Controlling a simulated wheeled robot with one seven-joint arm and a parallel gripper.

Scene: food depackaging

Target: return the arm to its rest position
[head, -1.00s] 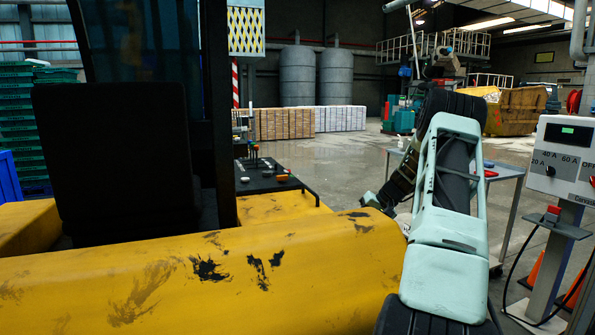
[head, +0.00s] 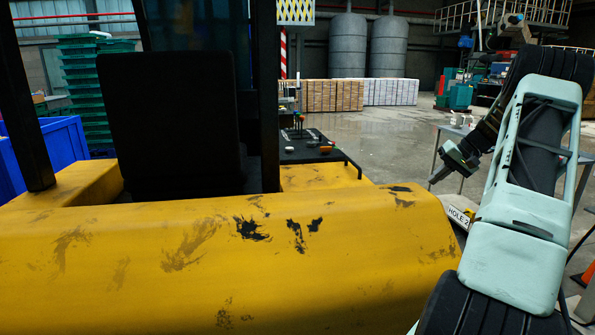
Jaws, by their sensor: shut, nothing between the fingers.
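My arm, pale green and black, stands folded at the right of the head view, with its elbow high at the top right. My gripper (head: 433,182) hangs at the left of the arm, dark and small, pointing down and to the left. It looks shut, with nothing visible between its fingers. In the picture it lies just above the right end of the yellow vehicle body (head: 330,255); I cannot tell the gap between them.
The yellow vehicle with a black seat (head: 170,125) fills the foreground. A black control panel (head: 335,152) lies behind its body. Blue bins (head: 62,143) and green crates (head: 95,85) stand at left. A grey table is partly hidden behind my arm. Open floor (head: 385,135) lies beyond.

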